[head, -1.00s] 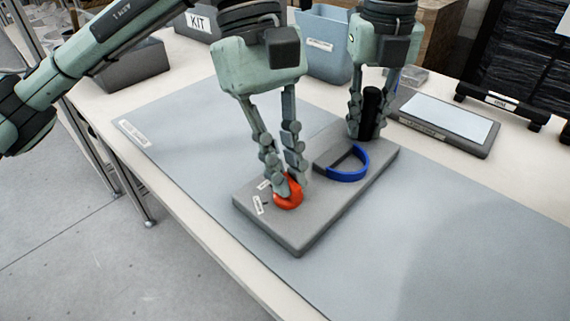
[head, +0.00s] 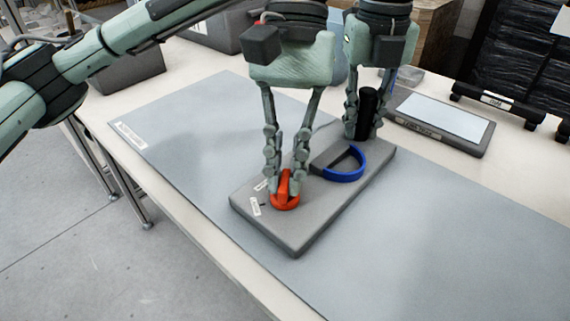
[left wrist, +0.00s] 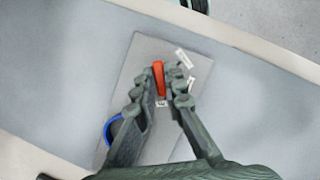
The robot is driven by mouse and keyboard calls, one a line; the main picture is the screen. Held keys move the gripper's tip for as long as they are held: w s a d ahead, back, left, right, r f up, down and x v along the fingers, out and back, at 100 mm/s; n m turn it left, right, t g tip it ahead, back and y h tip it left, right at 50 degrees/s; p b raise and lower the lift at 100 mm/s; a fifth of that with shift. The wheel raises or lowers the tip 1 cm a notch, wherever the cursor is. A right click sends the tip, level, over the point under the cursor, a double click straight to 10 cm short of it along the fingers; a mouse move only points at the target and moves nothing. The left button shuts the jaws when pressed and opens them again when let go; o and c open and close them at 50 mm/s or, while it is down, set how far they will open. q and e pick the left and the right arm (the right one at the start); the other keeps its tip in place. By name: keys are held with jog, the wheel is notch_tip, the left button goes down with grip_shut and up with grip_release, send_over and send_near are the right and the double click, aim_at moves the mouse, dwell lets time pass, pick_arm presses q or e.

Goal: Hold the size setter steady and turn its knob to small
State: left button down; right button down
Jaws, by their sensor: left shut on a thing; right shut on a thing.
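The size setter (head: 305,222) is a grey slab lying flat on the mat, with a red knob (head: 286,200) near its left end, small white labels beside the knob and a blue band loop (head: 350,176) further right. My left gripper (head: 285,188) points down with its fingers around the knob's raised red bar, shut on it. In the left wrist view the knob's bar (left wrist: 159,80) shows between the fingertips. My right gripper (head: 360,128) is shut on the black upright handle (head: 367,112) at the slab's far end. The label wording is too small to read.
The slab rests on a large grey mat (head: 430,240) with free room around it. A grey tray with a white sheet (head: 440,115) lies behind at right. Grey bins (head: 125,68) stand at the back left, and dark wrapped stock (head: 520,50) is at the back right.

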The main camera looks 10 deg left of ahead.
pick_arm(q)
jog(key=shift+m, duration=0.3)
jog(key=c, duration=1.6)
grip_release()
jog(key=v, duration=1.2)
jog(key=shift+d, duration=0.1)
pick_arm(e)
jog(key=c, duration=1.3)
grip_release()
jog(key=shift+r, duration=0.1)
